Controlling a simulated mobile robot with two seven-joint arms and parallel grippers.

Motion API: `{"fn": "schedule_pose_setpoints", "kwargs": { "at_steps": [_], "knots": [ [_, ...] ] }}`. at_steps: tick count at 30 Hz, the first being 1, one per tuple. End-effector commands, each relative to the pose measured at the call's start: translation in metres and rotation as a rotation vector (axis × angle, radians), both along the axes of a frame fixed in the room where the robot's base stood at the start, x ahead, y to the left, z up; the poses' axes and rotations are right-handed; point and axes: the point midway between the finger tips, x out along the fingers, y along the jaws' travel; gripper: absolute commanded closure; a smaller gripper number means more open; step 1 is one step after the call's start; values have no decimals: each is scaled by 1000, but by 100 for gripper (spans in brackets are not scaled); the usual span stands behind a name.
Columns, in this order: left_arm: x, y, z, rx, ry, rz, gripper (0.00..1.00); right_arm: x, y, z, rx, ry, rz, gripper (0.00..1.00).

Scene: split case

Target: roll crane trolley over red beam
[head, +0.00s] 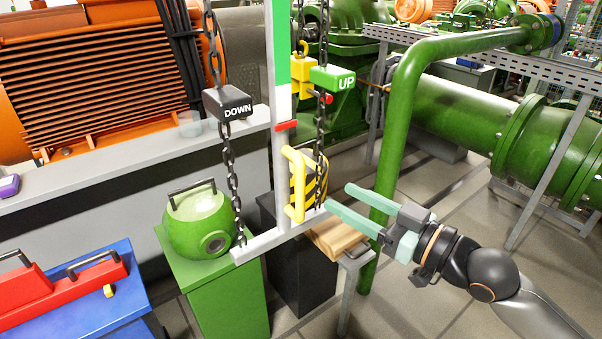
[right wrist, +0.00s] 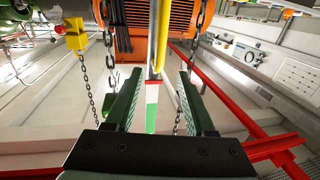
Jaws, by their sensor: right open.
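A yellow handle (head: 298,187) stands upright beside a yellow-and-black striped block on a grey crossbar (head: 265,240). The handle also shows in the right wrist view (right wrist: 186,103). Red beams (right wrist: 228,92) run through the right of the right wrist view. I cannot tell which part is the crane trolley. My right gripper (head: 338,197) is open and empty, just right of the handle and apart from it, its fingers pointing left. In the right wrist view the green-and-white post (right wrist: 153,95) appears between its fingers (right wrist: 161,72). My left gripper is not in view.
Chains carry a black DOWN box (head: 228,103) and a green UP box (head: 332,78). A round green weight (head: 198,222) sits on a green pedestal. A wooden block (head: 337,236) lies under the right gripper. A thick vertical green pipe (head: 393,140) stands close to the right gripper.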

Motion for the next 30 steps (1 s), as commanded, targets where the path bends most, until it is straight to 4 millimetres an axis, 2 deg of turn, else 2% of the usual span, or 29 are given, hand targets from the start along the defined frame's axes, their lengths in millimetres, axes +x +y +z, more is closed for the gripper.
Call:
{"fn": "schedule_pose_setpoints", "kwargs": {
  "at_steps": [15,21,30],
  "knots": [
    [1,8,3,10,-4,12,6,60,66,1,0,0,2,45],
    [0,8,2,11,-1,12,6,72,78,1,1,-1,1,45],
    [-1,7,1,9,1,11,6,74,81,0,-1,-1,1,45]
  ]
}}
